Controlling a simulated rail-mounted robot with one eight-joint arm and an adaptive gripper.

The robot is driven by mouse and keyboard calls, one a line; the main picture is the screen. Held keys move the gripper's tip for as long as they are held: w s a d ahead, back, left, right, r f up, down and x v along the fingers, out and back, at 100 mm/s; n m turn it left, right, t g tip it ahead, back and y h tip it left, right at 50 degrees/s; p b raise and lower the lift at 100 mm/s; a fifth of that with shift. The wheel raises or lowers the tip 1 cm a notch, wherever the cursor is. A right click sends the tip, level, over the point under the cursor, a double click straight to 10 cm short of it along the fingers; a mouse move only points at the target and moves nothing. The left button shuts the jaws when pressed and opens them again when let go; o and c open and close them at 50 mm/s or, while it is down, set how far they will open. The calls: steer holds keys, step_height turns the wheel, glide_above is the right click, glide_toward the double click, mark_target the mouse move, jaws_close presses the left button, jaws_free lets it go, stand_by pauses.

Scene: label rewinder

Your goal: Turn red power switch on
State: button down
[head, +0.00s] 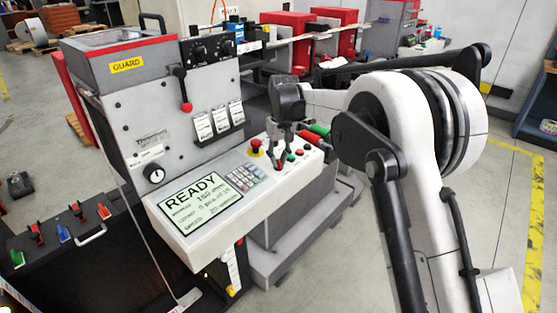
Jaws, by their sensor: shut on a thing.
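My gripper (279,164) points down at the sloped control panel (180,222) of the grey label rewinder. Its dark fingers are at the panel's surface, right of the keypad. They are closed around a small red part, taken to be the red power switch (278,168). The fingers mostly hide this switch, and its position, on or off, cannot be told. The panel screen (202,203) is lit and reads READY.
A red mushroom button (255,143) on a yellow base stands left of my gripper. Green (291,157) and red (300,152) buttons lie close on its right. The keypad (244,177), a red-knobbed lever (186,106) and a black knob (153,174) are nearby.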

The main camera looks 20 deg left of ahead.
steer(key=c, duration=1.8)
jaws_free()
steer(key=shift+c, duration=0.2)
step_height(320, 180, up, 12)
steer(key=shift+w+d, duration=0.25)
steer(key=shift+d, duration=0.1)
